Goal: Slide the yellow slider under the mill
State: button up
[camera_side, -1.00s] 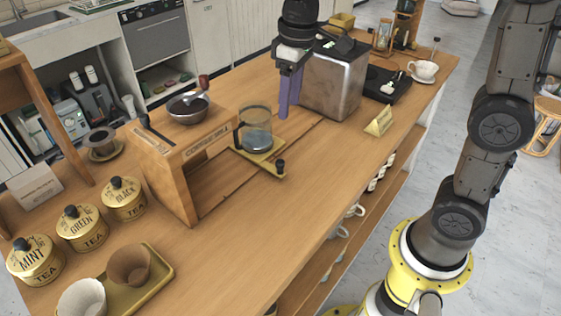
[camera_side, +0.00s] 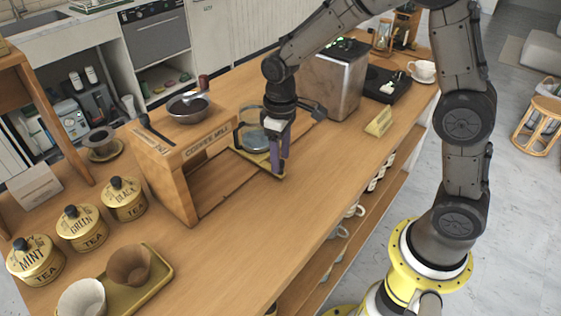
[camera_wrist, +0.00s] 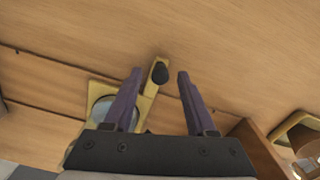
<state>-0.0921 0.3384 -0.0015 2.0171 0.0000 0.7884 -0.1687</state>
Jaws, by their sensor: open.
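The wooden coffee mill (camera_side: 174,165) stands on the counter, with a bowl-shaped hopper on top. The yellow slider (camera_side: 250,157) lies on the counter to the right of the mill, at the track, and carries a glass jar (camera_side: 251,133). In the wrist view the slider (camera_wrist: 148,103) ends in a black knob (camera_wrist: 160,72), and the jar (camera_wrist: 101,112) shows partly beside the left finger. My gripper (camera_side: 279,173) is open at the slider's outer end. In the wrist view its purple fingers (camera_wrist: 159,74) appear on either side of the knob, with gaps. In the side view the fingers hide the knob.
A metal box (camera_side: 333,82) stands behind my gripper, and a small yellow sign (camera_side: 379,122) is to the right. Tea tins (camera_side: 80,228) and a tray with cups (camera_side: 160,283) are at the left. The counter in front is clear.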

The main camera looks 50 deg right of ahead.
jog(key=shift+f, duration=1.2)
grip_shut()
jog(key=shift+r, duration=0.1)
dwell(0.5)
